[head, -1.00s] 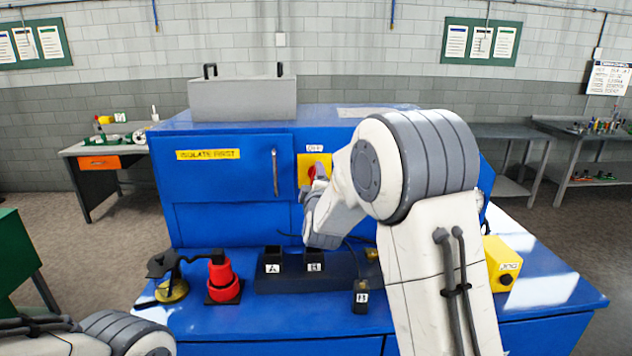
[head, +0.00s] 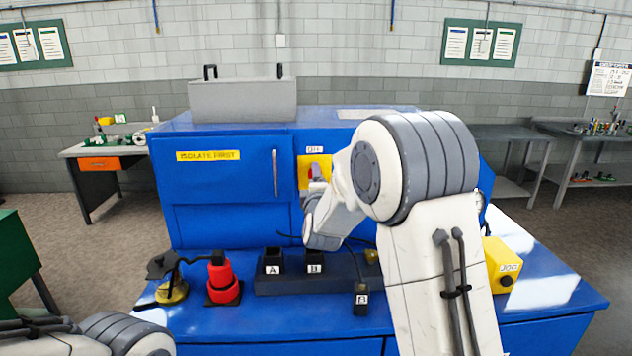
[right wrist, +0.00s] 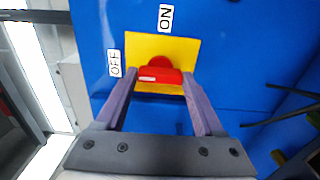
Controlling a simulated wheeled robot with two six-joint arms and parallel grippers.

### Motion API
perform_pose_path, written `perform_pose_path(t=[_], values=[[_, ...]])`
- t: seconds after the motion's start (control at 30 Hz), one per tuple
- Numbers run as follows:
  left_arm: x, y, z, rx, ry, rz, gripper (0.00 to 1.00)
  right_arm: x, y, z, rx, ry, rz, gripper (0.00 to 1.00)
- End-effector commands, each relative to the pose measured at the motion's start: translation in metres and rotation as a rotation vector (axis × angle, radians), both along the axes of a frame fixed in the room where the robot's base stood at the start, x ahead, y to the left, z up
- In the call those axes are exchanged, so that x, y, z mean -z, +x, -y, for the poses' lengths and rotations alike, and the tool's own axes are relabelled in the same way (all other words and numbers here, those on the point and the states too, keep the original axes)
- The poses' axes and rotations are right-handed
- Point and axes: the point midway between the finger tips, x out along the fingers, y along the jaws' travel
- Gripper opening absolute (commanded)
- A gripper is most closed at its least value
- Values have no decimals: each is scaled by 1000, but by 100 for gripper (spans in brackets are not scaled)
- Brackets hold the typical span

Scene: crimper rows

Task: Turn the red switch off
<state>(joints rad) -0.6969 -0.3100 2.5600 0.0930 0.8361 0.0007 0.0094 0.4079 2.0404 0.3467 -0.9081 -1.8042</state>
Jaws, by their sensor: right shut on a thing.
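The red switch (right wrist: 160,75) sits on a yellow plate (right wrist: 180,48) on the blue cabinet's front. In the right wrist view its bar lies sideways, its white mark at the end towards the OFF label (right wrist: 115,63); the ON label (right wrist: 166,17) is above. My right gripper (right wrist: 162,80) is shut on the bar, a finger at each end. In the head view the right gripper (head: 317,182) covers most of the switch, the OFF label (head: 314,150) shows above the plate, and my arm hides the ON label. Only my left arm's links show, at bottom left.
A black block with sockets A and B (head: 292,284) stands on the blue bench below the gripper. A red plug (head: 222,280) is to its left, a black piece with a cable (head: 361,299) in front. A yellow JOG box (head: 502,265) is at right.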

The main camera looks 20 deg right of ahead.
Motion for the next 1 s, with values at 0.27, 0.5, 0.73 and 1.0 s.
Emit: perform_pose_path(t=[0.27, 0.5, 0.73, 1.0], values=[[0, 0, 0, 0, 0, 0, 50, 1, 0, 0, -1, -1, -2, 100], [7, 0, 0, 0, 0, 0, 50, 2, -12, -4, -1, -1, 0, 100], [25, 0, 0, 1, 0, 0, 50, 4, -55, -16, -3, -1, 0, 100], [34, 0, 0, 1, 0, 0, 50, 2, -94, -28, -2, -2, -2, 100]])
